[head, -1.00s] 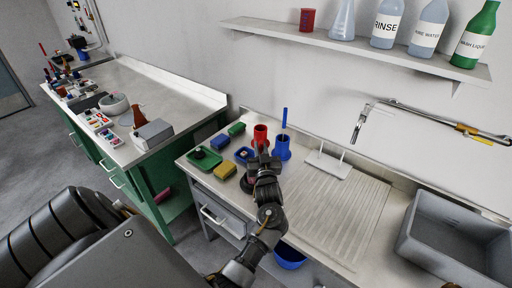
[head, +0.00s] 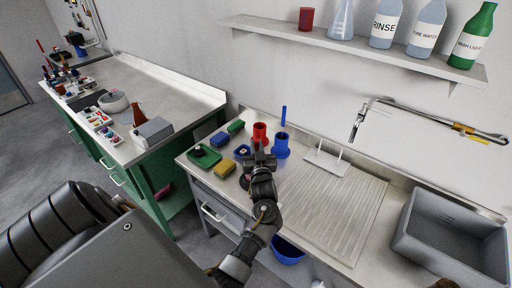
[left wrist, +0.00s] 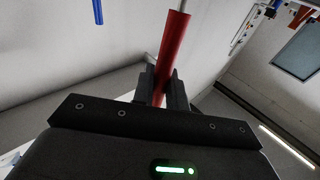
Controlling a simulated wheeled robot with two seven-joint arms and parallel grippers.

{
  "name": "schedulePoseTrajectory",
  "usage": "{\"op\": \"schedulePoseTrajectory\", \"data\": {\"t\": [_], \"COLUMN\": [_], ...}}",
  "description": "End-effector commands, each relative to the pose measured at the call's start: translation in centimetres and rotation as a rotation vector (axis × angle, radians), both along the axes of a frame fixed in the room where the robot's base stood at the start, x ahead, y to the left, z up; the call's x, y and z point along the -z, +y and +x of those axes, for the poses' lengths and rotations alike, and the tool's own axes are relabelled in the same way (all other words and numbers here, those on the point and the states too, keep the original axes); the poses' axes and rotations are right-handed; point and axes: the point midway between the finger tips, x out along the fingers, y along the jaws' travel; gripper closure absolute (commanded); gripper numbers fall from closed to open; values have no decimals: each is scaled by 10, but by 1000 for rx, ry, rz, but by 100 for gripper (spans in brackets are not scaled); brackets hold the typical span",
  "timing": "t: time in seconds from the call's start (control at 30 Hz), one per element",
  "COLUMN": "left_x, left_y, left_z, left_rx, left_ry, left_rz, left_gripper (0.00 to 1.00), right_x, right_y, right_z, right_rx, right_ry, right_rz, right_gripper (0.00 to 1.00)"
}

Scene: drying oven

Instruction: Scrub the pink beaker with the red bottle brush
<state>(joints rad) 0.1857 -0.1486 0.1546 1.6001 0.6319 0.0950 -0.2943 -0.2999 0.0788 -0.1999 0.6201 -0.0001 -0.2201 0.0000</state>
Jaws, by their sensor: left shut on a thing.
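My left gripper (head: 258,158) is shut on the red bottle brush; in the left wrist view its red handle (left wrist: 172,50) stands between the fingers, with a thin grey shaft beyond it. My right gripper is not in view.
Green, blue and yellow sponges or trays (head: 226,168) lie left of the gripper. A ribbed drainboard (head: 335,210) and grey sink (head: 455,235) lie to the right. A white peg stand (head: 325,161) stands behind. A wall shelf (head: 350,45) holds bottles and a red beaker (head: 306,18).

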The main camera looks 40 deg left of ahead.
Motion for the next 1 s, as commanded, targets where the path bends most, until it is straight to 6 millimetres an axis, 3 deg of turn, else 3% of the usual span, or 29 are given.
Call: {"op": "schedulePoseTrajectory", "data": {"t": [0.23, 1.0], "left_x": [-6, -74], "left_y": [0, 0], "left_z": [0, 0], "left_rx": [0, -1], "left_ry": [0, -2], "left_rz": [0, 1], "left_gripper": [100, 100], "right_x": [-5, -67], "right_y": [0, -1], "right_z": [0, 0], "right_rx": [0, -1], "right_ry": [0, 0], "right_rz": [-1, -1], "right_gripper": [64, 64]}}
